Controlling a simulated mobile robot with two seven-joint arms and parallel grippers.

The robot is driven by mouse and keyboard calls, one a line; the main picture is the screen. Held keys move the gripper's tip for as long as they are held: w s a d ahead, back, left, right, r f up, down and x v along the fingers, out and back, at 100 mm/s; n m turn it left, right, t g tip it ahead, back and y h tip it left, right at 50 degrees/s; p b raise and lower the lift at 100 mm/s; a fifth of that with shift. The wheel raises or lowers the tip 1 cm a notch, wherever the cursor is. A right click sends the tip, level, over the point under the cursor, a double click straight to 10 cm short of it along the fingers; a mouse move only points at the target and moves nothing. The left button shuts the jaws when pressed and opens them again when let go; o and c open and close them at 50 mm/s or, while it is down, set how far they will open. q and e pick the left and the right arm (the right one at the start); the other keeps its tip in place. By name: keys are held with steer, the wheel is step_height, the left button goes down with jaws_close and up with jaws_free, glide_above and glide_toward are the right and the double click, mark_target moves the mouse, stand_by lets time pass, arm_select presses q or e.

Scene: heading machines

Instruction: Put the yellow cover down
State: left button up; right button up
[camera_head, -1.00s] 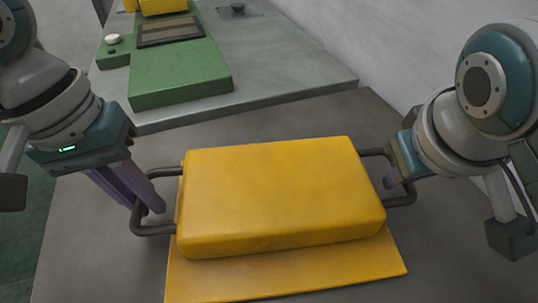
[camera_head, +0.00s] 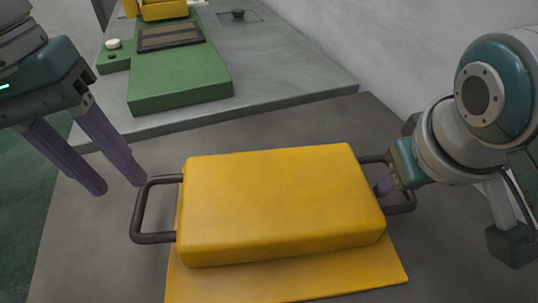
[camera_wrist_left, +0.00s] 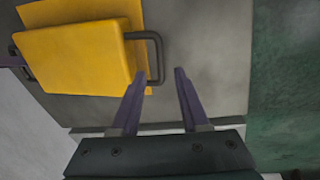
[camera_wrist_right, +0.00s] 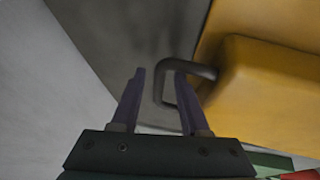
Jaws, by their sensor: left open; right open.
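The yellow cover (camera_head: 280,203) is a thick block with a dark handle at each end. It rests on a flat yellow mat (camera_head: 290,282) on the grey table. My left gripper (camera_head: 122,188) is open and empty, up and left of the left handle (camera_head: 140,215); the left wrist view shows the handle (camera_wrist_left: 158,55) apart from the open fingers (camera_wrist_left: 163,80). My right gripper (camera_head: 385,186) is at the right handle (camera_head: 408,203). In the right wrist view its fingers (camera_wrist_right: 160,75) are open with part of the handle (camera_wrist_right: 165,85) between or just beyond them; contact is unclear.
A grey raised slab (camera_head: 290,75) with a green machine part (camera_head: 180,80) stands behind the table. A pale wall (camera_head: 400,50) rises at the right. The grey tabletop (camera_head: 90,240) left of the cover is clear.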

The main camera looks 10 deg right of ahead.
steer(key=shift+s+r, duration=0.1)
steer(key=shift+r, duration=0.15)
arm_select(q)
steer(key=r, duration=0.3)
steer(key=a+r, duration=0.1)
steer(key=r, duration=0.1)
steer(key=shift+r, duration=0.1)
arm_select(e)
steer(key=v, duration=1.1)
steer(key=shift+s+r, duration=0.2)
steer(key=shift+a, duration=0.15)
